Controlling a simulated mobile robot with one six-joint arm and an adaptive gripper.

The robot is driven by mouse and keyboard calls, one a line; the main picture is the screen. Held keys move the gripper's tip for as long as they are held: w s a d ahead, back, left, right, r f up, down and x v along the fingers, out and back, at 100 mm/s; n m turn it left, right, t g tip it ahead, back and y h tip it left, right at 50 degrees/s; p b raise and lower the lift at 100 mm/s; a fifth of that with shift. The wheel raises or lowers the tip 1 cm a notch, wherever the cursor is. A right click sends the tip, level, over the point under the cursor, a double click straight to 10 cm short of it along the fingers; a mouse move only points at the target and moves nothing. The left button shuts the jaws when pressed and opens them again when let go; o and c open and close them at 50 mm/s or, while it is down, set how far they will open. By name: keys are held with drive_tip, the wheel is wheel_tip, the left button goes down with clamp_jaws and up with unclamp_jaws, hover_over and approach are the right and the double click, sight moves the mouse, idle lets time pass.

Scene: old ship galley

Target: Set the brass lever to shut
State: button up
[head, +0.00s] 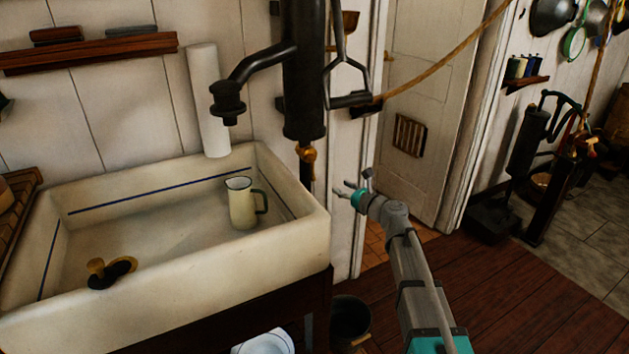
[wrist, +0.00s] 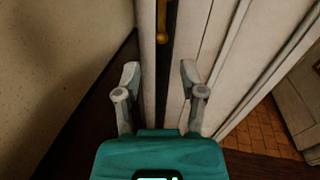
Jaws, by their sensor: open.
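The brass lever (head: 308,155) is on the pipe under the black pump (head: 304,80), at the back right corner of the sink. Its handle appears to point down. In the wrist view a brass rod with a rounded end (wrist: 163,36), which looks like the lever's handle, hangs at the top middle. My gripper (head: 351,185) is open and empty, to the right of the lever and slightly lower, apart from it. In the wrist view the open fingers (wrist: 159,76) stand either side of the dark pipe line, with the rod end beyond the fingertips.
A bucket (head: 350,322) and a white bowl (head: 263,342) are low by the sink. A rope (head: 450,55) crosses above. A door (head: 415,120) stands behind my gripper.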

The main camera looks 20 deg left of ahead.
sight(312, 175)
drive_tip(key=shift+w+a+f+m, duration=0.1)
drive_tip(key=shift+w+a+m, duration=0.1)
drive_tip(key=shift+a+m, duration=0.15)
drive_tip(key=shift+x, duration=6.85)
clamp_jaws()
